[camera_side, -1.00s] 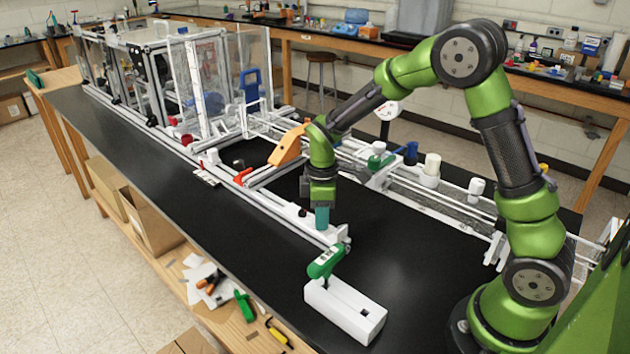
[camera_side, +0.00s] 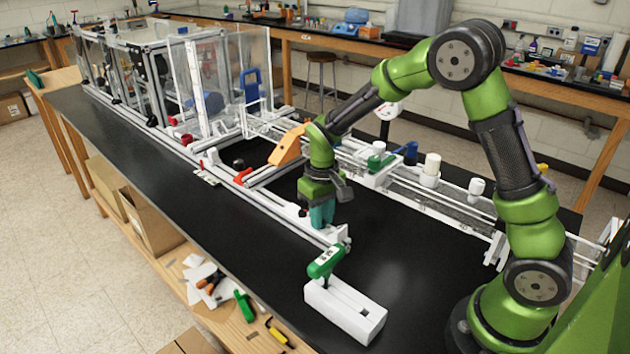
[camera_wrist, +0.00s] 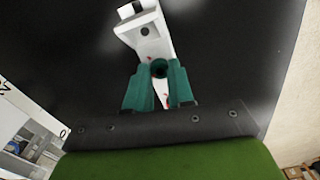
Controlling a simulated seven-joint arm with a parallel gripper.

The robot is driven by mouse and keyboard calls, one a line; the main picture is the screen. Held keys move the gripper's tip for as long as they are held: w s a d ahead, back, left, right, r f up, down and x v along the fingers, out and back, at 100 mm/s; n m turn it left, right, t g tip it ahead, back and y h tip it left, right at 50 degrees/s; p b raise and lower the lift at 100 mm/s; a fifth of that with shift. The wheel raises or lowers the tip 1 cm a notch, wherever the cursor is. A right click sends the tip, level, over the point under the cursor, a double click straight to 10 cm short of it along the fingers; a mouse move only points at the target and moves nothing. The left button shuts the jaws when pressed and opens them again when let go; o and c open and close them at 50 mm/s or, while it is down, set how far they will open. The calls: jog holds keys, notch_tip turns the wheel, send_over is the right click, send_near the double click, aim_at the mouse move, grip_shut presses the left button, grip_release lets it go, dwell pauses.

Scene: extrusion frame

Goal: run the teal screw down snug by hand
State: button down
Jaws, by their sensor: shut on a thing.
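My gripper (camera_side: 321,222) points straight down at the near end of the white extrusion rail (camera_side: 285,222). In the wrist view, its two teal fingers (camera_wrist: 158,80) are closed in around the small teal screw head (camera_wrist: 158,69), which has a dark centre. The screw sits over a white bracket (camera_wrist: 150,42). In the side view the fingers hide the screw, so its depth and any gap under its head cannot be told.
A green-handled tool (camera_side: 326,262) stands in a white block (camera_side: 345,308) just in front of my gripper. An orange bracket (camera_side: 288,146) and a red clamp (camera_side: 243,176) lie farther back on the frame. The black tabletop (camera_side: 400,240) to the right is clear.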

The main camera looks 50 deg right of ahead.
jog(key=m, duration=0.4)
jog(key=shift+r+m, duration=0.1)
jog(key=shift+m, duration=2.1)
jog(key=c, duration=1.2)
grip_release()
jog(key=shift+c, duration=0.2)
notch_tip(320, 180, up, 17)
